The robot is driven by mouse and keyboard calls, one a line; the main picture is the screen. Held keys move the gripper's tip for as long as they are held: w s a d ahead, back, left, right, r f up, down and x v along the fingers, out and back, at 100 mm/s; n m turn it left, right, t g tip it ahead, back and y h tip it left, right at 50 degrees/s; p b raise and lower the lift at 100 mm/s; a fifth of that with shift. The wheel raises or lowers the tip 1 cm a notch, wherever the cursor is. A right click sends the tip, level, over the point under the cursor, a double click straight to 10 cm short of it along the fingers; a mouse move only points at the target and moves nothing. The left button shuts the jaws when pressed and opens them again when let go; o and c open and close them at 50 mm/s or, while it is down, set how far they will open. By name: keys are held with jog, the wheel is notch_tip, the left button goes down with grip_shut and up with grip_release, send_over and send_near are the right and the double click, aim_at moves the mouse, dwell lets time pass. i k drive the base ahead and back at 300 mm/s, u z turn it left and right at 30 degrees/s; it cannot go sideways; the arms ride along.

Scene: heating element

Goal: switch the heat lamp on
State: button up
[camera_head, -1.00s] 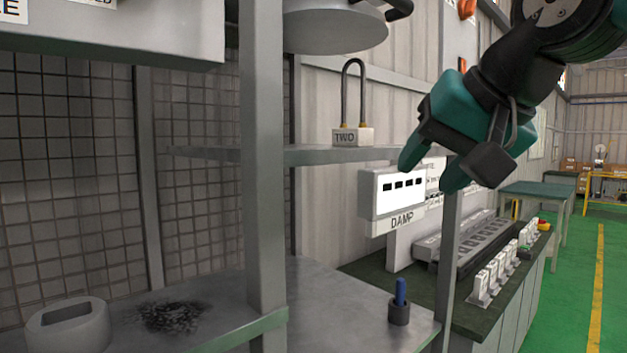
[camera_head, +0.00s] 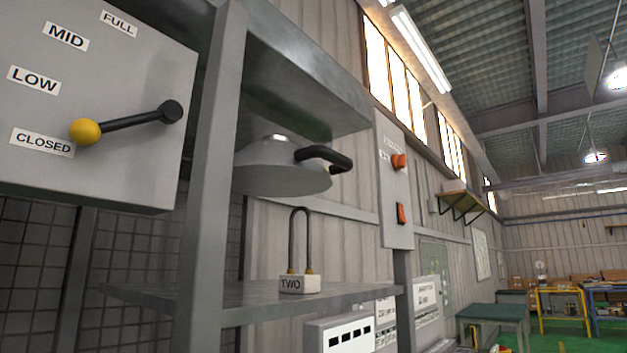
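A grey dome-shaped hood with a black handle (camera_head: 283,167), which looks like the heat lamp, hangs under the upper shelf; no glow shows on it. A grey control box (camera_head: 60,150) at the left carries a lever with a yellow knob (camera_head: 85,131) and labels CLOSED, LOW, MID and FULL. The knob is beside CLOSED. A tall grey panel (camera_head: 393,185) right of the hood bears two orange-red switches, the upper one (camera_head: 399,161) and the lower one (camera_head: 402,214). Their labels are too small to read. My gripper is not in view.
A U-shaped element on a white base marked TWO (camera_head: 299,283) stands on the middle shelf (camera_head: 250,304). A white box with dark slots (camera_head: 340,335) is below it. A grey post (camera_head: 212,180) stands in front at left. Green floor (camera_head: 570,343) lies far right.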

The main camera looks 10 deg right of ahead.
aim_at(402, 209)
jog(key=k, duration=1.3)
jog(key=z, duration=0.75)
jog(key=i, duration=1.8)
jog(key=u, duration=0.4)
